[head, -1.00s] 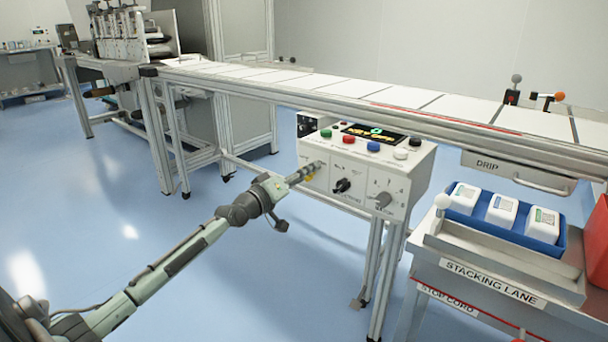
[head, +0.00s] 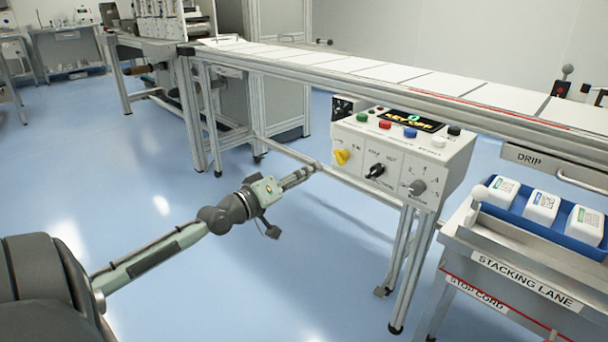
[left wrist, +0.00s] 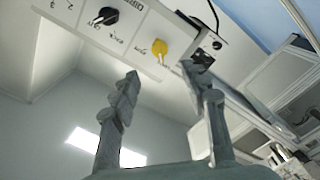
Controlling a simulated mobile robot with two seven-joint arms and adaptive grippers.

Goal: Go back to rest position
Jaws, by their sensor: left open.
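My left gripper (head: 302,175) is in the head view, held in the air to the left of the white control box (head: 345,133) and apart from it. In the left wrist view its two fingers (left wrist: 160,90) are spread with nothing between them. The box's front carries a yellow knob (head: 342,157), a black knob (head: 376,171) and a grey knob (head: 417,187). The yellow knob also shows beyond the fingers in the left wrist view (left wrist: 159,47). My right gripper is in neither view.
The conveyor (head: 395,73) runs behind the box. Box legs (head: 399,250) stand on the floor. At right, a cart labelled STACKING LANE (head: 525,278) holds a blue tray (head: 520,227) with white packs. The blue floor (head: 250,285) at left is clear.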

